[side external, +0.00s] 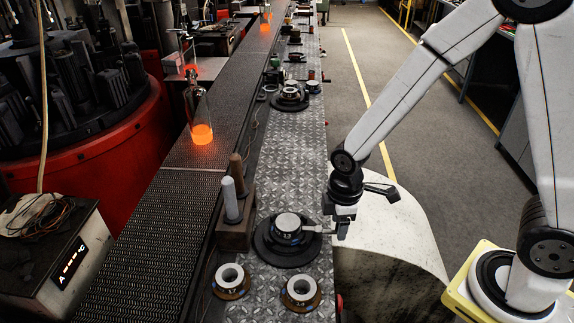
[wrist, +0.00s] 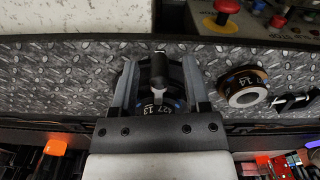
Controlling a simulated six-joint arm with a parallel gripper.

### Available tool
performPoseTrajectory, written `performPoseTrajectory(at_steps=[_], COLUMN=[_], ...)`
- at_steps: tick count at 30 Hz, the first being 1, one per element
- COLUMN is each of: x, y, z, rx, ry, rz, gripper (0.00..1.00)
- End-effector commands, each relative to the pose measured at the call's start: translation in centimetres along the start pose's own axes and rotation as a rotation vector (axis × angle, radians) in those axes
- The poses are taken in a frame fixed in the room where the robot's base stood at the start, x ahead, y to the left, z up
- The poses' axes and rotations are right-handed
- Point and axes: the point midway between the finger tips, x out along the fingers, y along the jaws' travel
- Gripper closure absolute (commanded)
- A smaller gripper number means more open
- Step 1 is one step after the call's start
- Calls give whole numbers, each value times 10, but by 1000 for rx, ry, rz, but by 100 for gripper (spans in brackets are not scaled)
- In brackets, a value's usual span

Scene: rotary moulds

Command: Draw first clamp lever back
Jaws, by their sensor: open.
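A round dark mould with a silver top marked 13 (side external: 288,224) sits on the diamond-plate bench. A clamp lever (side external: 318,229) sticks out from its right side toward my gripper. In the wrist view, the lever's black handle (wrist: 158,72) lies between my two fingers, with gaps on both sides. The mould's numbered ring (wrist: 157,108) shows partly behind it; my gripper body hides the rest. My gripper (side external: 336,229) is open at the lever's outer end, at the bench's right edge. In the wrist view, the fingers (wrist: 159,60) stand apart around the handle.
Two ring-shaped parts (side external: 230,278) (side external: 300,288) lie on the near bench. A wooden block with upright pegs (side external: 235,232) stands left of the mould. Another mould (side external: 290,94) sits farther back. In the wrist view, a red button (wrist: 227,5) is at the top.

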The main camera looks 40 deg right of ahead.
Motion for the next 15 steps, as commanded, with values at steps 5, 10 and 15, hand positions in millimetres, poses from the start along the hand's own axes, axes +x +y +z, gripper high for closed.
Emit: performPoseTrajectory(at_steps=[5,10,15], x=[0,0,0], y=[0,0,0], z=[0,0,0], rx=[0,0,1], ry=[0,0,0], rz=[0,0,0], gripper=[59,100,100])
